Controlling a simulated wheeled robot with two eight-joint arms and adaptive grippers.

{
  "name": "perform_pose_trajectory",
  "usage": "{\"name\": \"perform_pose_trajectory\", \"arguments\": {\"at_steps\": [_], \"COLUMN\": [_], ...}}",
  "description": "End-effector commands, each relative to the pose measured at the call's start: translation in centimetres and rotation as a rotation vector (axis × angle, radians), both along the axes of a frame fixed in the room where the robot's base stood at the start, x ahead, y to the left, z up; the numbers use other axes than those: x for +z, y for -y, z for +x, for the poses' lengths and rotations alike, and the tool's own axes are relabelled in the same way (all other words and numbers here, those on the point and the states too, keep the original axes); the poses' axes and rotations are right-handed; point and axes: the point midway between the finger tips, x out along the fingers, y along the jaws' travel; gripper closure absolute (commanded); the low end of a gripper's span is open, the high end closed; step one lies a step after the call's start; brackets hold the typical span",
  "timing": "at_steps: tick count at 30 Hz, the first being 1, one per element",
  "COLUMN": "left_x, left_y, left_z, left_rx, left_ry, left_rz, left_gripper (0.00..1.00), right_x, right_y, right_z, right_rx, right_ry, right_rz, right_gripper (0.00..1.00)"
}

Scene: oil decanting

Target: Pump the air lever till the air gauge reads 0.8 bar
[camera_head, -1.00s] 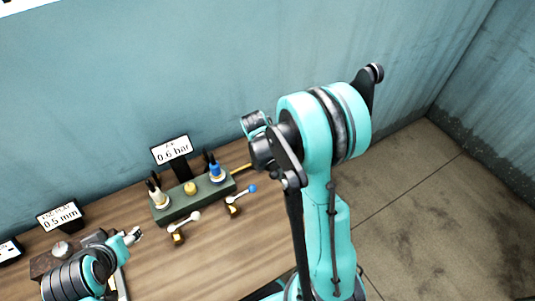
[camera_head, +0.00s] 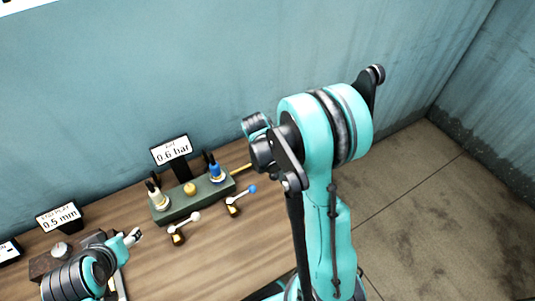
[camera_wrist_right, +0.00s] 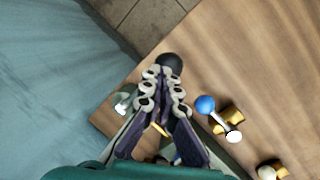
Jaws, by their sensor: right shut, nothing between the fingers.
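The air gauge (camera_head: 171,151) stands on a post behind the green block and reads 0.6 bar. A brass rod (camera_head: 241,168) sticks out from the right end of the green block (camera_head: 190,200); its far end is hidden by my right arm. In the right wrist view, a dark round knob (camera_wrist_right: 170,64) lies just beyond my right fingertips; I cannot tell if they touch it. My right gripper (camera_wrist_right: 163,84) is shut and empty, over part of the rod. My left gripper (camera_head: 134,237) is at the lower left; its finger gap is too small to judge.
A blue-knobbed lever (camera_head: 242,195) and a white-knobbed lever (camera_head: 186,226) stand in front of the block. A 0.5 mm display (camera_head: 59,216) stands at the left. The wooden table's (camera_head: 205,265) front is clear; the wall is close behind.

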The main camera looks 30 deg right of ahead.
Motion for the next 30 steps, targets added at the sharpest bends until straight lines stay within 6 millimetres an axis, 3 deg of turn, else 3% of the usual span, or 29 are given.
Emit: {"name": "perform_pose_trajectory", "arguments": {"at_steps": [30], "left_x": [2.7], "left_y": [0.0], "left_z": [0.0], "left_rx": [0.000], "left_ry": [0.000], "left_rz": [0.000], "left_gripper": [0.44], "right_x": [4.2], "right_y": [0.0], "right_z": [4.2], "right_rx": [0.000], "right_ry": [0.001], "right_rz": [0.001], "right_gripper": [1.00]}}
